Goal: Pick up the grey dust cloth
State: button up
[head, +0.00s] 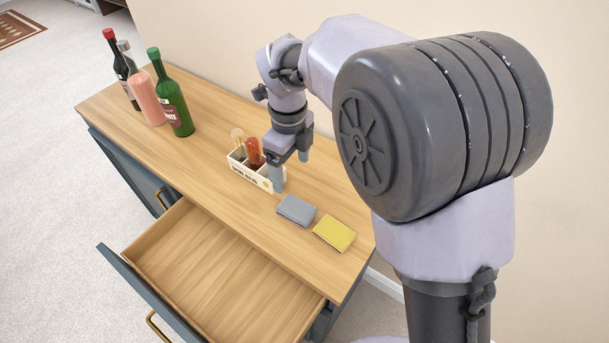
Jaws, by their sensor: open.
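The grey dust cloth (297,210) lies folded flat on the wooden cabinet top, near its front edge. A yellow cloth (334,233) lies just to its right, with a small gap between them. My gripper (291,172) is above the cabinet top, behind and slightly left of the grey cloth, pointing down. It is open, and nothing shows between its fingers. In the picture, its near finger overlaps the right end of a small white caddy (253,172). I cannot tell whether it touches the caddy.
The caddy holds a red bottle (254,152) and a light-topped item (237,135). Several bottles, including a green one (172,95) and a pink one (146,97), stand at the far left of the cabinet top. An empty drawer (215,270) is pulled out below the front edge.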

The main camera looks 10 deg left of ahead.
jog(key=b, duration=0.3)
send_over(296, 207)
jog(key=f, duration=0.9)
jog(key=shift+w+a+f, duration=0.2)
jog(key=shift+w+a, duration=0.05)
jog(key=shift+a, duration=0.1)
jog(key=f, duration=0.2)
jog(key=f+b, duration=0.1)
jog(key=f, duration=0.1)
jog(key=f+b, duration=0.1)
jog(key=shift+s+d+f, duration=0.25)
jog(key=shift+d+f, duration=0.05)
jog(key=shift+f, duration=0.1)
jog(key=shift+r, duration=0.1)
jog(key=c, duration=1.4)
jog(key=shift+c, duration=0.2)
